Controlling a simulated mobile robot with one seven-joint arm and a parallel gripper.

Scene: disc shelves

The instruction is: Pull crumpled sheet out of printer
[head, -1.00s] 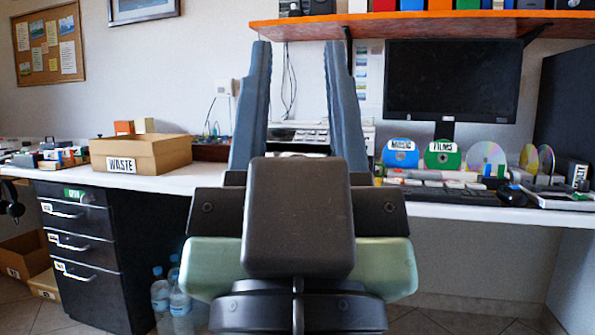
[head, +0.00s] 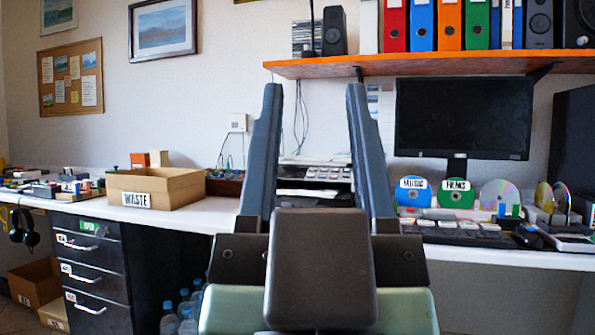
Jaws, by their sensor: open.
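The printer (head: 318,174) stands on the white desk, seen between the two fingers of my gripper (head: 314,95). A pale sheet-like edge (head: 305,193) shows at its front slot, but I cannot tell whether it is the crumpled sheet. My gripper is open and empty, its fingers pointing up and forward in front of the printer. The gripper's body and fingers hide the printer's lower part and sides.
A cardboard box marked WASTE (head: 160,188) stands on the desk left of the printer. A monitor (head: 464,118), keyboard (head: 455,232) and several discs are at the right. An orange shelf (head: 430,64) with binders hangs above. Drawers (head: 95,270) stand below the desk.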

